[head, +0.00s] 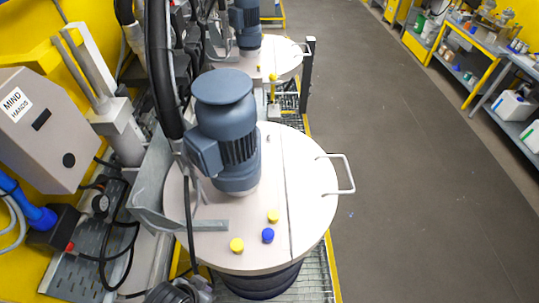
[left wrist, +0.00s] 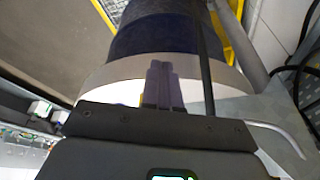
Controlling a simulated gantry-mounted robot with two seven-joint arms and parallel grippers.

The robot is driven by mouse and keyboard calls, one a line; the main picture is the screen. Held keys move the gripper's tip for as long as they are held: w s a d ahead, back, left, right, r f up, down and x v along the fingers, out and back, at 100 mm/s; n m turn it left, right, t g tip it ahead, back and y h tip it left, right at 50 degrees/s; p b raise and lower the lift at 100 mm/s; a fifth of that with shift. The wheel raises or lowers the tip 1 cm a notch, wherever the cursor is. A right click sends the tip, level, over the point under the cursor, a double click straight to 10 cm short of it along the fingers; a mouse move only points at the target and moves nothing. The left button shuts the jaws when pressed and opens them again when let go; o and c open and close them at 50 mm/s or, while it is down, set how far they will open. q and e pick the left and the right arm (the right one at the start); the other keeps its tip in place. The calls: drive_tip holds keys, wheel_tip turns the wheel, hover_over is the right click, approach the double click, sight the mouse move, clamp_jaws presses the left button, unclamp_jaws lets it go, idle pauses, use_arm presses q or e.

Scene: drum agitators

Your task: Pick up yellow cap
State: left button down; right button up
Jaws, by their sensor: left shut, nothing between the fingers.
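Two yellow caps sit on the round pale drum lid (head: 305,215) in the head view: one near the front edge (head: 237,245), the other farther back and right (head: 272,216). My right gripper is in neither view.
A blue-grey motor (head: 225,130) stands on the lid behind the caps. A white handle (head: 343,174) sticks out at the lid's right edge. A grey control box (head: 40,130) and cables crowd the left. The floor (head: 430,200) to the right is clear.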

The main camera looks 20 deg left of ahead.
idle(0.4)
use_arm(q)
drive_tip(key=c, duration=1.8)
unclamp_jaws()
drive_tip(key=o, duration=1)
drive_tip(key=shift+a, duration=0.15)
drive_tip(key=shift+c, duration=0.2)
